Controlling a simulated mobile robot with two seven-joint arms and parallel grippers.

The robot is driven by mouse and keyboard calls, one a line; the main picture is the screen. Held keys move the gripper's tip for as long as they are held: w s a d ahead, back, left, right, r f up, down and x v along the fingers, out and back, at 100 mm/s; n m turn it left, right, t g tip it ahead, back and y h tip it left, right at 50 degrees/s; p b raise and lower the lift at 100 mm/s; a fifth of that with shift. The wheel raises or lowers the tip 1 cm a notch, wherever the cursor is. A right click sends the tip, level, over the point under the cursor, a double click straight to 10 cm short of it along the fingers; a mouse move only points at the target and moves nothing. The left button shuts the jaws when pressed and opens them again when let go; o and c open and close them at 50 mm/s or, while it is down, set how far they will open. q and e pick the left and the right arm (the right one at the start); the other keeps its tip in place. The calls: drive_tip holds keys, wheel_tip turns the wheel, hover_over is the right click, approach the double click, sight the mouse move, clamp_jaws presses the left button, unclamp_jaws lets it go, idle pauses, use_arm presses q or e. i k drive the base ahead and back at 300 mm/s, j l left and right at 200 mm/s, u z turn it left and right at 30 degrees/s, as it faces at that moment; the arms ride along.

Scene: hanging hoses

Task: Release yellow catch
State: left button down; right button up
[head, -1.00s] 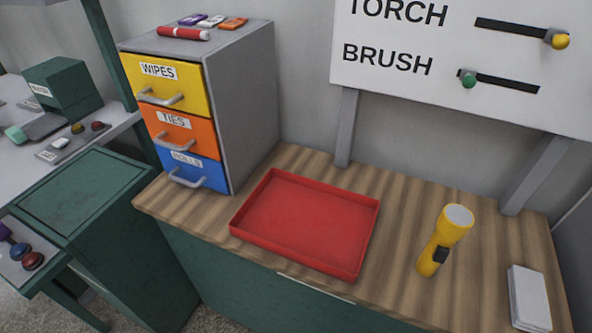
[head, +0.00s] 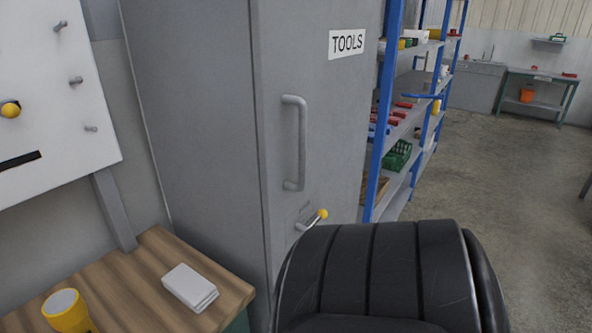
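A yellow-knobbed catch (head: 312,220) sits low on the front of the grey tools cabinet (head: 320,130), below its vertical handle (head: 294,143). The knob is at the upper right end of a short metal lever, over a small plate. The cabinet door looks shut. A black padded shape at the bottom covers the cabinet's lower part, just below the catch. Neither of my grippers is in view.
Blue shelving (head: 385,120) stands right of the cabinet, with open floor (head: 510,190) beyond.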

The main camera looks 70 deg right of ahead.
sight(322, 213)
drive_tip(key=k+l+z, duration=0.1)
drive_tip(key=z, duration=0.3)
drive_tip(key=k+l+z, duration=0.15)
drive_tip(key=z, duration=1.5)
